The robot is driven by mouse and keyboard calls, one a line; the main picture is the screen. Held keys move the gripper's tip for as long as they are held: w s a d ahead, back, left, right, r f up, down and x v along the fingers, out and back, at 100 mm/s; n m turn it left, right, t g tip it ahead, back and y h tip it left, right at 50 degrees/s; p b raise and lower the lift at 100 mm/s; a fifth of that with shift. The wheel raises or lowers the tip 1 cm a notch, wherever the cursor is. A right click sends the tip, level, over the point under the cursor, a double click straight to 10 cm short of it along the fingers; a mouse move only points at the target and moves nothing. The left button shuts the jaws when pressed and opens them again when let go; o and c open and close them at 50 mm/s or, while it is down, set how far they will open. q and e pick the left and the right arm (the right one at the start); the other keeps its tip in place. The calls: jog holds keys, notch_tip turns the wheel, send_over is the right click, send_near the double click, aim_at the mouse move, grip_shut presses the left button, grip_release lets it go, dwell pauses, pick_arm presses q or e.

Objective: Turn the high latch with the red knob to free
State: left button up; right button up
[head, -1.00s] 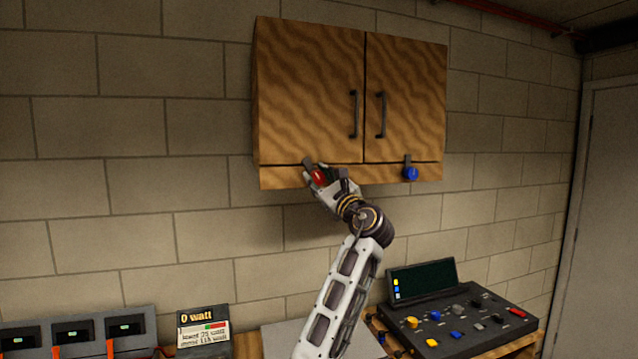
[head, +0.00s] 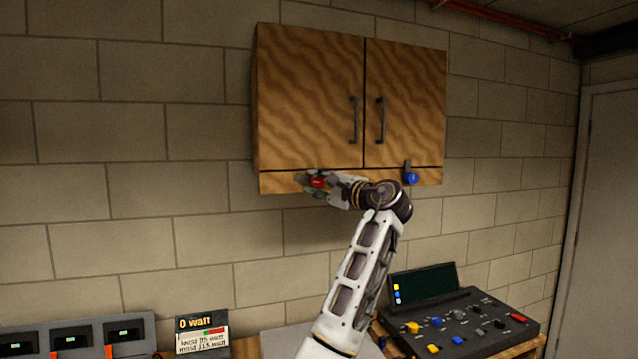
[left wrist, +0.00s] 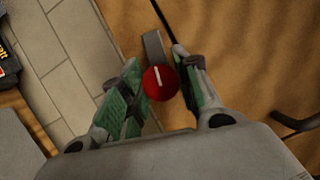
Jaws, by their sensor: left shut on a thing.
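The red knob (head: 317,182) sits on the lower left rail of the wooden wall cabinet (head: 310,95). Its grey latch bar (head: 302,179) points to the left, about level, below the left door's bottom edge. In the left wrist view the red knob (left wrist: 160,83) has a white mark, and the grey bar (left wrist: 154,50) extends from it. My left gripper (head: 318,183) reaches in from the right and is shut on the red knob, with its green-padded fingers (left wrist: 158,88) on either side. My right gripper is not in view.
A second latch with a blue knob (head: 411,178) stands upright at the right door. Both doors are closed, with dark handles (head: 355,120). Below are a control console (head: 465,325), a watt sign (head: 203,334) and charger units (head: 75,337).

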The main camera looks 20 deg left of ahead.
pick_arm(q)
jog(key=shift+n+g+h, duration=0.4)
jog(key=shift+n, duration=0.7)
jog(key=shift+f, duration=0.1)
jog(key=o, duration=1)
jog(key=shift+d, duration=0.1)
jog(key=shift+s+d, duration=0.25)
jog(key=shift+d, duration=0.15)
jog(key=v, duration=1.1)
